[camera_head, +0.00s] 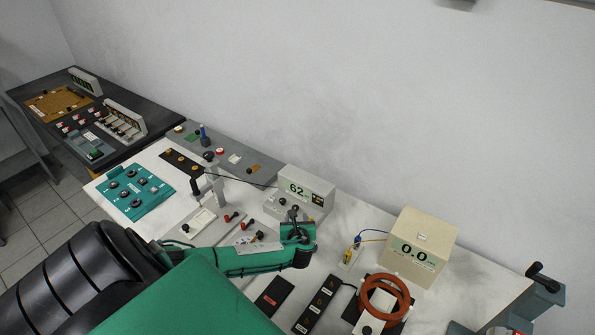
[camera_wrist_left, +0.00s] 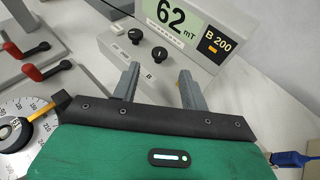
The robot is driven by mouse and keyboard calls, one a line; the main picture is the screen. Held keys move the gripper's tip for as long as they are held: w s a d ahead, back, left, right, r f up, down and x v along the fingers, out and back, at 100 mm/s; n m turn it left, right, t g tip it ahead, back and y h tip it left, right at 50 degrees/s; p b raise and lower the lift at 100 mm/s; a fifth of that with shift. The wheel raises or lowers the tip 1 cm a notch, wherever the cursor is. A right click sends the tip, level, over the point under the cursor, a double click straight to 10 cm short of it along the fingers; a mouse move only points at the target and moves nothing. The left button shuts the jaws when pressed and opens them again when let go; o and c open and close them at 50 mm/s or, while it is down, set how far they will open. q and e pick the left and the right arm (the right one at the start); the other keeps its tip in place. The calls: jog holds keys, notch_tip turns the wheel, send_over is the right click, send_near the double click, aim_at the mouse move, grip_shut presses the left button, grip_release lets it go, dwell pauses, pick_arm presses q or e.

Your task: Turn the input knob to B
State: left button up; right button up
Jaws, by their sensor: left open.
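A grey meter box (camera_head: 316,206) with a lit display reading 62 stands in the middle of the white table. In the left wrist view its screen (camera_wrist_left: 172,18) reads 62 mT, beside a "B 200" panel. Two black knobs show on its front: one on the left (camera_wrist_left: 135,35) and one on the right (camera_wrist_left: 159,54). A small "B" label shows below them. Which one is the input knob I cannot tell. My left gripper (camera_wrist_left: 158,82) is open and empty, its fingers just in front of the box, apart from the knobs. It also shows in the head view (camera_head: 296,219).
Red-handled levers (camera_wrist_left: 22,50) and a round dial (camera_wrist_left: 14,128) lie left of the gripper. A cream box (camera_head: 419,246) reading 0.0 and an orange coil (camera_head: 405,297) stand to the right. A teal panel (camera_head: 135,192) lies at the left.

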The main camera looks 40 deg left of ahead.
pick_arm(q)
jog(key=b+v, duration=0.1)
jog(key=v, duration=0.6)
dwell(0.6)
